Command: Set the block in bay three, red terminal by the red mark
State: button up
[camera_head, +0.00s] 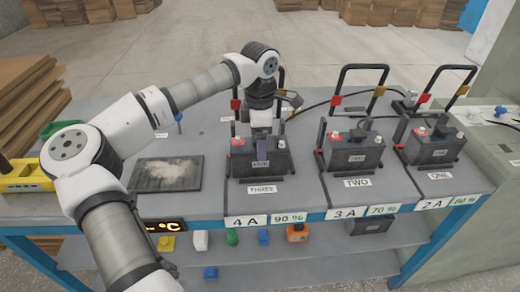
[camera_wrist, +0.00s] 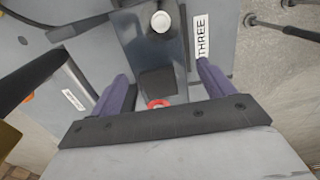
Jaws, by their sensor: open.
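The dark grey block (camera_head: 270,163) stands upright in bay three, behind the THREE label (camera_head: 262,189). Its red terminal (camera_head: 238,142) is at the left, on the same side as the red mark (camera_head: 235,104) on the bay's frame. Its pale terminal is at the right. My gripper (camera_head: 262,143) is open and low over the block's middle. In the wrist view the purple fingers of my gripper (camera_wrist: 163,88) are apart, with the block (camera_wrist: 155,50) between and beyond them. The red terminal (camera_wrist: 158,103) shows close to the gripper's edge. Contact with the block cannot be told.
Blocks stand in bay two (camera_head: 362,157) and bay one (camera_head: 440,150) to the right, under tall black handles. A dark plate (camera_head: 166,174) lies left of bay three. A yellow item (camera_head: 25,176) is at the far left. Small items sit on the lower shelf.

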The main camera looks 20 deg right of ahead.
jog(key=shift+r, duration=1.65)
jog(key=o, duration=0.4)
jog(key=shift+r, duration=0.1)
